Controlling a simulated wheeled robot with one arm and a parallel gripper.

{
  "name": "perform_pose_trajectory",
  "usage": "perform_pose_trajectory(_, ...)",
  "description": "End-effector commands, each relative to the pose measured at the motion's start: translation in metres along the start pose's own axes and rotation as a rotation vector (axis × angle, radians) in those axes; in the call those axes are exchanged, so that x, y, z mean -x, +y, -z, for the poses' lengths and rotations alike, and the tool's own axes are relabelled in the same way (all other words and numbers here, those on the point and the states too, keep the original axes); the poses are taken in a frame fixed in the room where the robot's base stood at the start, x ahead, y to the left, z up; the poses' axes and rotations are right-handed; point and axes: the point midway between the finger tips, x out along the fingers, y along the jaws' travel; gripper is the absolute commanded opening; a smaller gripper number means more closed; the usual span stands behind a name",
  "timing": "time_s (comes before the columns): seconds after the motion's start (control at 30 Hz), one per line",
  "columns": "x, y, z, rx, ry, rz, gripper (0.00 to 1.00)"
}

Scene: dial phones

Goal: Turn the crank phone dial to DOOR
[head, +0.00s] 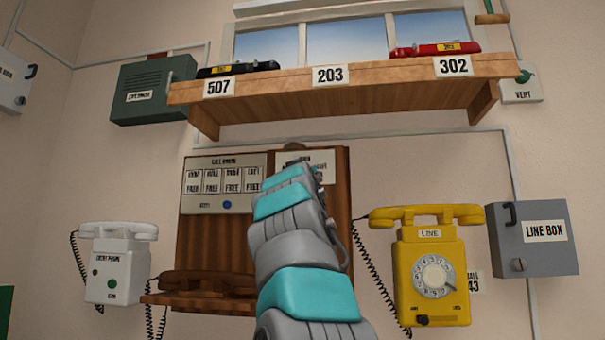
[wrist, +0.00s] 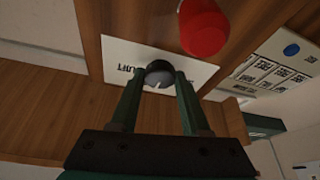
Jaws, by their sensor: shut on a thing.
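The crank phone looks to be the wooden wall panel (head: 208,235), behind my arm in the head view. Upside-down letters like LIFT show left of the knob; other lettering, including any DOOR, is hidden or unreadable. My gripper (wrist: 159,76) has its two green fingers on either side of the knob, shut on it. In the head view my arm hides the knob.
A red rounded part (wrist: 204,27) sits close beside the knob. A wooden shelf (head: 350,97) juts out above the panel. A brown handset (head: 207,283) lies below. A yellow phone (head: 432,275) hangs right, a white phone (head: 118,265) left.

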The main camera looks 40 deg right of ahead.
Motion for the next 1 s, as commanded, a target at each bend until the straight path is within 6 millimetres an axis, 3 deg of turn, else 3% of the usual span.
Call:
perform_pose_trajectory(0.47, 0.0006, -0.0001, 0.0032, 0.01, 0.006, 0.005, 0.0)
perform_pose_trajectory(0.5, 0.0005, -0.0001, 0.0032, 0.01, 0.006, 0.005, 0.51)
perform_pose_trajectory(0.73, 0.0002, 0.0001, 0.0017, 0.01, 0.003, 0.005, 0.76)
perform_pose_trajectory(1.0, 0.0014, 0.0001, 0.0005, 0.01, 0.002, 0.004, 0.76)
